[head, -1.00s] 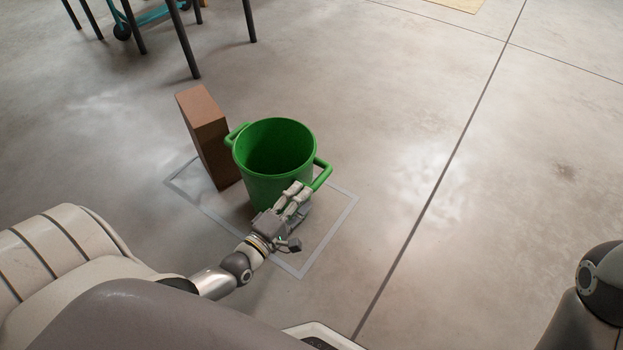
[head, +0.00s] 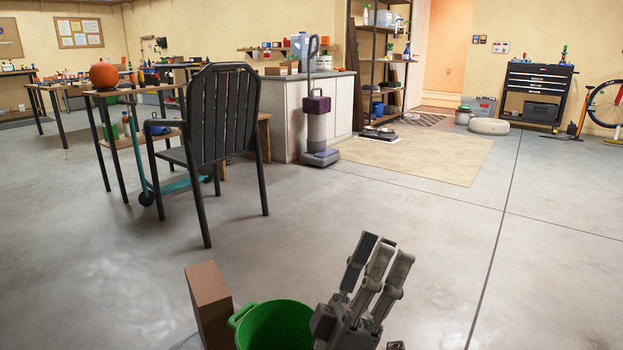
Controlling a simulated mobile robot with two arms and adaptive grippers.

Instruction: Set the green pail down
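The green pail (head: 275,326) stands upright at the bottom of the head view, cut off by the lower edge. Its left handle (head: 243,314) shows; its right handle is hidden behind my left gripper. My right gripper is not in view.
A brown box (head: 210,305) stands close on the pail's left. A black slatted chair (head: 222,115) is farther back, beside a teal scooter (head: 150,180). An upright vacuum (head: 318,130) stands by a white cabinet (head: 283,110). The floor to the right is clear.

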